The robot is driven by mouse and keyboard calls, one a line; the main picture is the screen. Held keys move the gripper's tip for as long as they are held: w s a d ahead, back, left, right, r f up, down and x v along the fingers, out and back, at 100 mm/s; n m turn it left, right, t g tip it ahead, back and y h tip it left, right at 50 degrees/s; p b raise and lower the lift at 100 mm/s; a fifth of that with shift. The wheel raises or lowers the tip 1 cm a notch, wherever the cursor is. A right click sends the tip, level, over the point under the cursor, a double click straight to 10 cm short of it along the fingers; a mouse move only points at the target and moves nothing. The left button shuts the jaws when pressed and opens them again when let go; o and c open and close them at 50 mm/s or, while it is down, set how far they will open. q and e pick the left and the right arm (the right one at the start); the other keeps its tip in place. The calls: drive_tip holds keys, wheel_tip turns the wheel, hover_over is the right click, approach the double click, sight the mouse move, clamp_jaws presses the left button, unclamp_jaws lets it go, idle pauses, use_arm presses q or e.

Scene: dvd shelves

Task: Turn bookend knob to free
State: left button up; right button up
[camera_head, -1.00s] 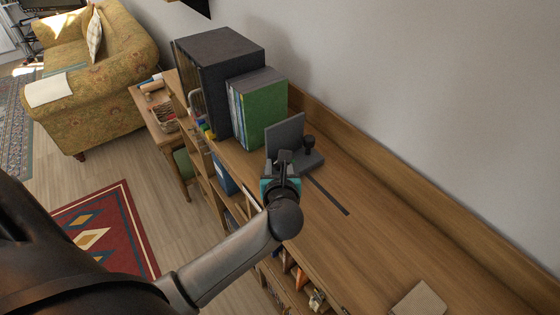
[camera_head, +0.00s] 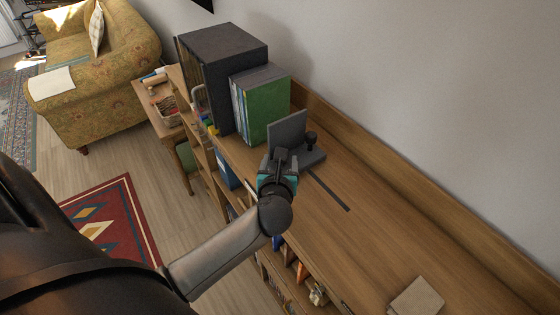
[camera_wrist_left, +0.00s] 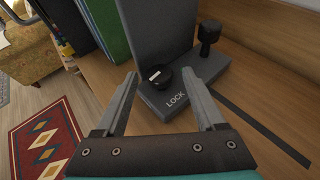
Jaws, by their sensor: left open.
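The grey bookend (camera_head: 287,133) stands upright on the shelf top, to the right of the green book, with its flat base on the wood. In the left wrist view, a round black knob (camera_wrist_left: 156,77) with a white mark sits on the bookend base (camera_wrist_left: 180,97), beside the word LOCK. A taller black post with a round top (camera_wrist_left: 208,38) stands further back on the base. My left gripper (camera_wrist_left: 163,88) is open, its two fingers on either side of the knob in the picture; I cannot tell whether they touch it. In the head view my left gripper (camera_head: 280,160) hides the knob. My right gripper is not in view.
Green and white books (camera_head: 266,105) and a large dark box (camera_head: 225,70) stand left of the bookend. A dark slot (camera_head: 328,190) runs along the wood to the right. A flat tan item (camera_head: 417,298) lies at the front right. The wooden top between is clear.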

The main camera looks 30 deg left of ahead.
use_arm(q)
drive_tip(key=v, duration=1.5)
drive_tip(key=shift+d, duration=0.15)
drive_tip(key=shift+r, duration=0.1)
drive_tip(key=shift+c, duration=0.2)
